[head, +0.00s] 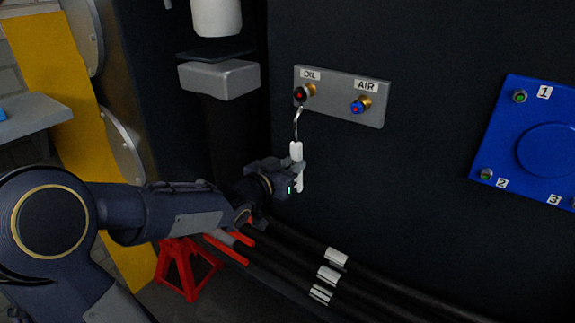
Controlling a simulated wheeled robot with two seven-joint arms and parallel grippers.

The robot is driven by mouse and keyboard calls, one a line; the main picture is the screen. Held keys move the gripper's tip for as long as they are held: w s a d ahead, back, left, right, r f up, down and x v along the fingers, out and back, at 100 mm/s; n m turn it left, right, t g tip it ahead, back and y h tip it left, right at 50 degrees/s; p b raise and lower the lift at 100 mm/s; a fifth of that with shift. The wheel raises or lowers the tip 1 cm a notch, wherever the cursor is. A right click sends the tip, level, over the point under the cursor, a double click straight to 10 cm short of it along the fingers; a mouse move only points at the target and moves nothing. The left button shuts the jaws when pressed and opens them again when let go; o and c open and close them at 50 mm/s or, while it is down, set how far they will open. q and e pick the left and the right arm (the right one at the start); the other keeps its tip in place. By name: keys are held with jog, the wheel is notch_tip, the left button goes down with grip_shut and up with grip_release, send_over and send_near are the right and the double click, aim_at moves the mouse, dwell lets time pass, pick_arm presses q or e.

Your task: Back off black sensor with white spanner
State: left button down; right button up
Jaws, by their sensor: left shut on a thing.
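The black sensor (300,95) has a red centre and a brass fitting. It sits under the OIL label on a grey plate (340,96) on the dark chassis wall. My left gripper (297,177) is shut on the white handle of the spanner (296,151), below the plate. The spanner points up, and its curved metal end reaches the underside of the black sensor. I cannot tell whether it is seated around the sensor or only beside it. A blue sensor (358,107) sits to the right under the AIR label. My right gripper is not in view.
A blue panel (519,183) with numbered bolts is at the right. Black hoses with white clamps (329,276) run along the bottom. A red stand (183,268) is at lower left. A grey block (219,80) and white cylinder (216,17) are left of the plate.

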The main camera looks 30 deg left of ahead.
pick_arm(q)
jog(key=shift+d, duration=0.15)
jog(key=shift+s+d+r+n, duration=0.1)
jog(key=shift+d+r+n, duration=0.05)
jog(key=shift+d+n, duration=0.45)
jog(key=shift+d+r+n, duration=0.15)
jog(key=shift+d+n, duration=0.25)
jog(key=shift+d, duration=0.35)
jog(key=shift+s+d+r+n+h, duration=0.15)
jog(key=shift+d+r+n, duration=0.1)
jog(key=shift+d+n, duration=0.35)
jog(key=shift+w+d+r+n+h, duration=0.15)
jog(key=shift+d+n, duration=0.25)
jog(key=shift+d, duration=0.4)
jog(key=shift+s, duration=0.1)
